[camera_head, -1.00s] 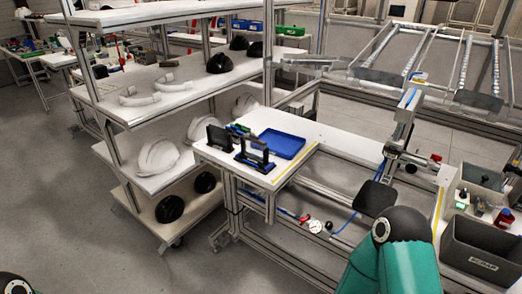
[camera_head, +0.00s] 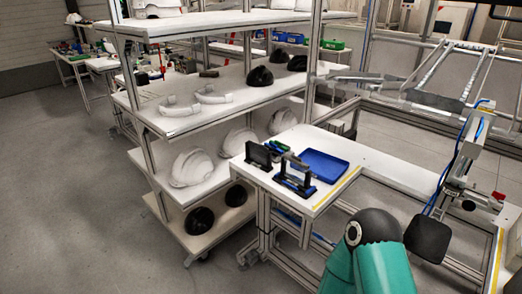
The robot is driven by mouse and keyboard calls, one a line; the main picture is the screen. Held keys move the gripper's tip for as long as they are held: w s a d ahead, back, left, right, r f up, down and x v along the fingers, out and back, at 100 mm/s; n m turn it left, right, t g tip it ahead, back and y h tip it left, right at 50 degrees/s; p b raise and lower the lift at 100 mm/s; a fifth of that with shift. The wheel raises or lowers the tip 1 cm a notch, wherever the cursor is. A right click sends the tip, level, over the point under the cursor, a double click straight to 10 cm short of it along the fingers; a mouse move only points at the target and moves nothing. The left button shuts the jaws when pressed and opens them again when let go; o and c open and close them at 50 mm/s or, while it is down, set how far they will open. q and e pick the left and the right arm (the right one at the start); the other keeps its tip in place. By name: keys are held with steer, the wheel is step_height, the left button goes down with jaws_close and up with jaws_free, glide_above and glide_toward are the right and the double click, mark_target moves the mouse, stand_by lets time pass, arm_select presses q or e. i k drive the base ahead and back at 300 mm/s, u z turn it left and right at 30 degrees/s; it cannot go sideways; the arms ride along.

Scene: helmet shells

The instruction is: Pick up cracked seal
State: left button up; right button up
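I cannot make out a cracked seal in the head view. On the white workbench (camera_head: 365,162) stand a black upright fixture (camera_head: 295,178) and a dark block-shaped holder (camera_head: 258,156). A blue tray (camera_head: 325,165) lies beside them and looks empty. A green and teal arm link of mine reaches up at the bottom right, in front of the bench. Neither of my grippers is in the picture.
A shelf rack (camera_head: 160,112) left of the bench holds white helmet shells (camera_head: 192,168), black shells (camera_head: 259,76) and white curved parts (camera_head: 212,94). A black pad on a jointed stand (camera_head: 427,238) is at the right. Grey floor (camera_head: 80,190) is open at the left.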

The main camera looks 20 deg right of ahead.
mark_target(296, 160)
steer(key=u, duration=0.05)
steer(key=i, duration=1)
steer(key=z, duration=0.45)
